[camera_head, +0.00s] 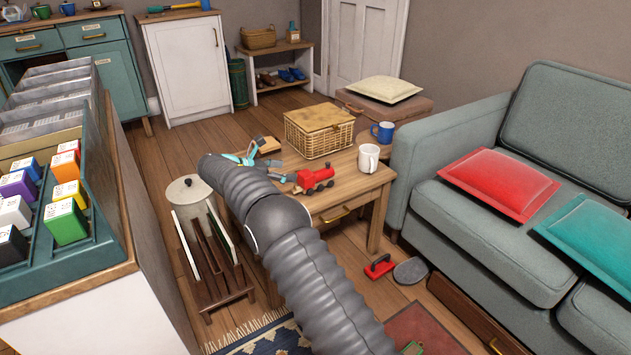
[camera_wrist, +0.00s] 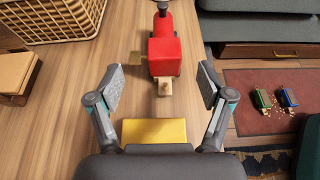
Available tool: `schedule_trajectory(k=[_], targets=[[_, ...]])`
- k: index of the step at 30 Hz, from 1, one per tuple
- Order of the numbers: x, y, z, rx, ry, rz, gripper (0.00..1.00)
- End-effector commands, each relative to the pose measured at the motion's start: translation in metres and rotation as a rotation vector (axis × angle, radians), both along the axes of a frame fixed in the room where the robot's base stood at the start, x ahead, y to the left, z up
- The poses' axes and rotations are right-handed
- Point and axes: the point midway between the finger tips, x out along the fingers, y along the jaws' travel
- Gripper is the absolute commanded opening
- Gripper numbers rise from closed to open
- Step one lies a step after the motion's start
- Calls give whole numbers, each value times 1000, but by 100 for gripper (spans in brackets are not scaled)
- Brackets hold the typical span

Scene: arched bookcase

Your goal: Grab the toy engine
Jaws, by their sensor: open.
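The toy engine (camera_head: 315,180) is red and stands on the small wooden table (camera_head: 350,195), near its front edge. In the wrist view the engine (camera_wrist: 164,55) lies straight ahead, with its red rear block and a small wooden piece pointing toward my gripper (camera_wrist: 157,90). My gripper is open, with its two grey pads spread left and right. The engine's rear end sits just beyond or between the pads; the exact depth is hard to tell. In the head view my gripper (camera_head: 262,165) is partly hidden behind my arm. A yellow block shows between the finger bases in the wrist view.
A wicker basket (camera_head: 318,130), a white mug (camera_head: 369,158) and a blue mug (camera_head: 383,132) stand close by. A tan block (camera_wrist: 16,82) lies to the left. The table edge is close on the right, with a red rug (camera_wrist: 262,100) below.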

Motion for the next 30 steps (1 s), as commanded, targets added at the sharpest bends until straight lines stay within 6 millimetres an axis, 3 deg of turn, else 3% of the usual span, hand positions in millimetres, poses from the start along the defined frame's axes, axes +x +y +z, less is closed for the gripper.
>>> schedule_trajectory(k=[6,16,24,30], targets=[[18,-28,-15,1,0,-2,79],[27,-44,-22,0,1,-2,79],[41,-73,-37,1,0,-3,79],[47,-80,-42,1,0,0,79]])
